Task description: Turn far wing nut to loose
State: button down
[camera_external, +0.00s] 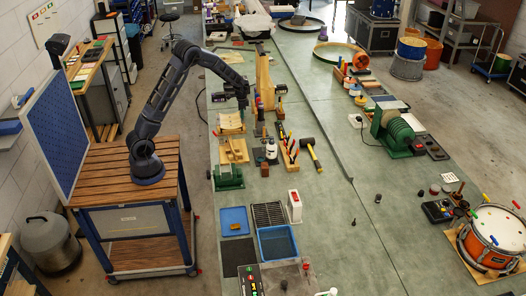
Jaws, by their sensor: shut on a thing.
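My gripper (243,105) points down over the left bench, just left of a tall wooden stand (263,82). It is small and dark here. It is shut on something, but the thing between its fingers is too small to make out. I cannot clearly pick out the far wing nut; the gripper and the clutter around the stand may hide it. An orange drum (487,238) with red, green, yellow and blue pieces around its rim stands at the far right, well away from my gripper.
Wooden trays (233,151), a hammer (312,155) and a green machine (228,178) stand near my gripper. Blue trays (235,220) lie toward the front. Another green machine (397,135) stands on the right. The green bench top (345,225) is clear in the middle.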

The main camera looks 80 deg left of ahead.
jog(key=n, duration=0.4)
jog(key=shift+n, duration=0.3)
jog(key=n, duration=0.3)
jog(key=shift+n, duration=0.4)
jog(key=n, duration=0.9)
jog(key=shift+w, duration=0.1)
jog(key=n, duration=0.3)
jog(key=shift+n, duration=0.3)
jog(key=n, duration=0.4)
jog(key=shift+n, duration=0.3)
jog(key=n, duration=0.4)
jog(key=shift+n, duration=2.3)
